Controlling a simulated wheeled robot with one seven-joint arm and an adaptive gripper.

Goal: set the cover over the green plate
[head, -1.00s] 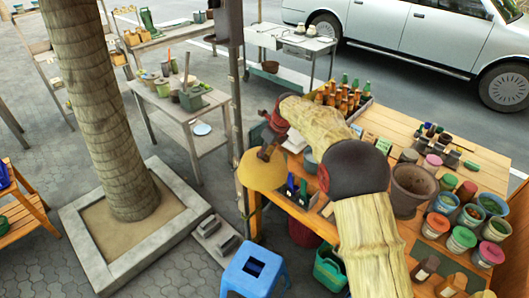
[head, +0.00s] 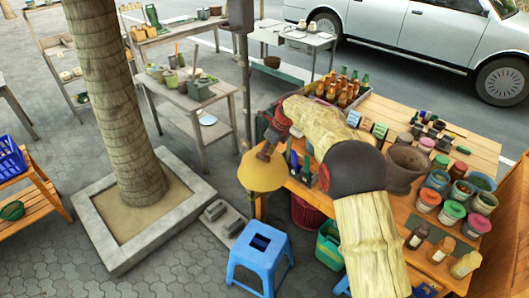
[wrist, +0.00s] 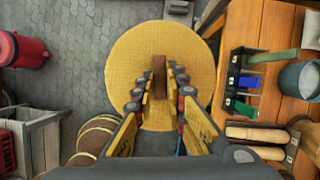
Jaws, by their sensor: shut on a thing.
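The cover (head: 262,177) is a round yellow woven disc with a brown handle. My gripper (head: 266,153) is shut on that handle and holds the cover in the air, beside the left end of the wooden table. In the wrist view the cover (wrist: 125,65) lies beyond the fingers (wrist: 160,88), and its handle (wrist: 159,68) is between them. I cannot make out a green plate in either view. The cover hides part of what lies beneath it.
The wooden table (head: 450,135) is crowded with pots, bottles and jars. A blue stool (head: 260,258) stands in front of its left end. A tree trunk (head: 115,110) rises from a square planter (head: 115,260). A grey side table (head: 160,92) holds pots.

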